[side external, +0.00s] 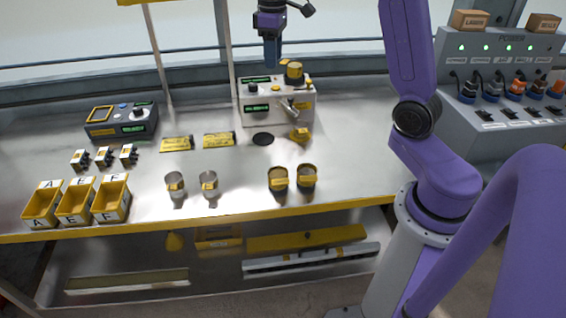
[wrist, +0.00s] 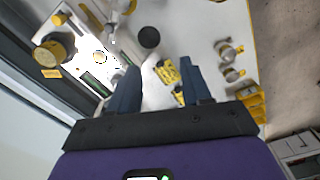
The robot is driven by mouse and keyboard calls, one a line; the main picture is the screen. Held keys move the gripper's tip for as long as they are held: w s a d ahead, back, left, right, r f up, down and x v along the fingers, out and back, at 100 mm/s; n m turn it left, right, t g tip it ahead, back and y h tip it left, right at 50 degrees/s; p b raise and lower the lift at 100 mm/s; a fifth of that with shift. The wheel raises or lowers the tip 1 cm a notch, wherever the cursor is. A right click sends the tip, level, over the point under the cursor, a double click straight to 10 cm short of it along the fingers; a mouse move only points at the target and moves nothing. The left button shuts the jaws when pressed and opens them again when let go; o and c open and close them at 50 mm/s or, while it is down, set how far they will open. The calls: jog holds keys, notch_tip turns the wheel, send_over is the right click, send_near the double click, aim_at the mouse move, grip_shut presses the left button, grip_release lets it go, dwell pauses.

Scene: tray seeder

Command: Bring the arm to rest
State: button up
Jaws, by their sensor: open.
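My gripper (side external: 271,52) hangs above the back of the bench, over the left part of the white machine, fingers pointing down. In the wrist view my gripper (wrist: 157,76) shows two dark blue fingers spread apart with nothing between them. It touches nothing that I can see. My purple arm stands at the right of the bench.
The white machine (side external: 277,112) with a yellow-lidded jar is below the gripper. A power panel (side external: 500,65) is at right.

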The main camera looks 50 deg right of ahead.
jog(key=s+a+f+n, duration=0.2)
jog(key=s+a+n, duration=0.1)
jog(key=s+a, duration=0.65)
jog(key=s+a+f+n, duration=0.2)
jog(key=s+a, duration=0.5)
jog(key=s, duration=0.5)
jog(key=s+d+f+n, duration=0.1)
jog(key=s+f+n, duration=0.1)
jog(key=s, duration=0.8)
jog(key=shift+s+f+n, duration=0.35)
jog(key=shift+f+n, duration=0.05)
jog(key=shift+f, duration=0.05)
